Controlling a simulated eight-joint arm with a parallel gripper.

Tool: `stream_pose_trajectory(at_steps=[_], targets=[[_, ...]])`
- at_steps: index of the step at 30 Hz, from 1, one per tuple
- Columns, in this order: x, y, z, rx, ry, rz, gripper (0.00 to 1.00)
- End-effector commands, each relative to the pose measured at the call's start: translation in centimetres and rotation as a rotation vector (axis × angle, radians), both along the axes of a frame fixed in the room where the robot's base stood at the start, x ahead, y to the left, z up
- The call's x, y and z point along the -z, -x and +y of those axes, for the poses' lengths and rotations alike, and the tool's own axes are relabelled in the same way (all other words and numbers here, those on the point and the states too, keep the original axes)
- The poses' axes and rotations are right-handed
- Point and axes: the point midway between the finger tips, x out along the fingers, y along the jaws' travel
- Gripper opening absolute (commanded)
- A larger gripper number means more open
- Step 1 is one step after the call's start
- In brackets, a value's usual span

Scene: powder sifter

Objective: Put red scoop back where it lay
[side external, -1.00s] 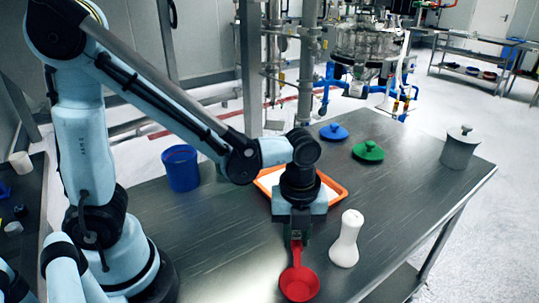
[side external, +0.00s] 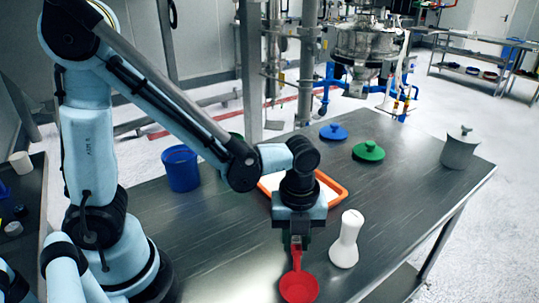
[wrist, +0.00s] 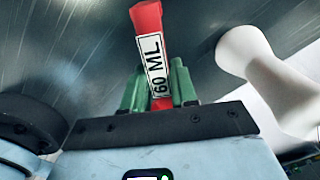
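The red scoop (side external: 299,287) hangs below my gripper (side external: 296,241) at the front of the steel table, with its round bowl toward the camera. My gripper is shut on the scoop's handle. In the wrist view the red handle (wrist: 147,22), with a white "60 ML" label, sits between the green fingers of my gripper (wrist: 160,82). The bowl is out of the wrist view. I cannot tell whether the scoop touches the table.
A white waisted container (side external: 346,240) stands close to the right of the scoop. An orange tray (side external: 343,192) lies behind my gripper. The table's left front is clear.

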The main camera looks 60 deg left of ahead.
Motion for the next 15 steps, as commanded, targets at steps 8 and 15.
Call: stream_pose_trajectory(at_steps=[8, 15], targets=[[-0.03, -0.01, -0.01, 0.000, 0.000, 0.000, 0.55], [-0.21, -0.01, -0.01, 0.000, 0.000, 0.000, 0.55]])
